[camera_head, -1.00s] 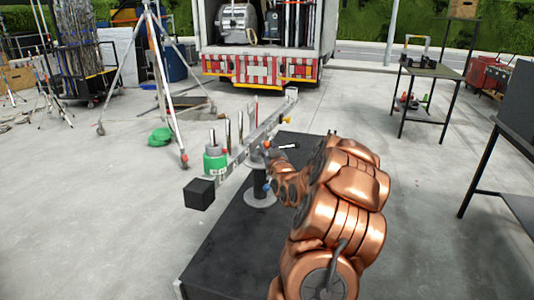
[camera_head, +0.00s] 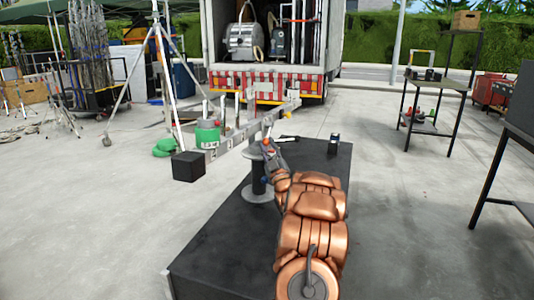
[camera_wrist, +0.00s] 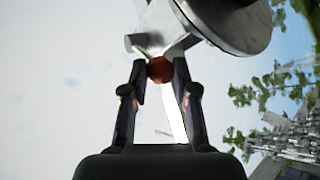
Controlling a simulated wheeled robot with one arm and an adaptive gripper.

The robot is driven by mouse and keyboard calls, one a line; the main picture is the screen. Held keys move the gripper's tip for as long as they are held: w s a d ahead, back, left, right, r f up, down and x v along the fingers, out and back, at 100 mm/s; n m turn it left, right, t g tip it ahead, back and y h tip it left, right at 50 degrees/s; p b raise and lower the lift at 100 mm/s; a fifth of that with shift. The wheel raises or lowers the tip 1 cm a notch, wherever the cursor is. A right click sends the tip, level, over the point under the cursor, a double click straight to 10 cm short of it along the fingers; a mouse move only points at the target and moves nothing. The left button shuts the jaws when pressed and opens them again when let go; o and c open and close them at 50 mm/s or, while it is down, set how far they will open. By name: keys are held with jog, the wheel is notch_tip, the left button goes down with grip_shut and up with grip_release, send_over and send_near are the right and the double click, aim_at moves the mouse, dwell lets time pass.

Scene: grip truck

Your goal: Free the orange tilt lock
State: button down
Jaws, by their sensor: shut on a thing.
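The orange tilt lock shows as a round orange-red knob (camera_wrist: 160,69) at the top centre of the wrist view, below a grey metal disc-shaped part (camera_wrist: 225,22). My gripper (camera_wrist: 160,78) is closed around the knob, one dark finger on each side with the tips against it. In the head view a small orange spot (camera_head: 275,141) shows beside my gripper, on the head of a black post. My gripper partly hides the head.
A black item (camera_head: 334,144) stands on the platform (camera_head: 215,235). An open truck (camera_head: 270,85) is behind. Open floor lies to the right, before a table (camera_head: 435,84).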

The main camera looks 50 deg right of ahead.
jog(key=shift+w+d+f+n+t+y+b, duration=0.1)
jog(key=shift+d+f+n+t+y+b, duration=0.15)
jog(key=shift+n+t, duration=0.2)
jog(key=c, duration=1.2)
grip_release()
jog(key=s+a, duration=0.2)
jog(key=s, duration=0.2)
jog(key=s+a+f, duration=0.1)
jog(key=s+a, duration=0.1)
jog(key=s, duration=0.2)
jog(key=s+a, duration=0.2)
jog(key=s, duration=0.3)
jog(key=shift+a+f, duration=0.15)
jog(key=shift+f, duration=0.2)
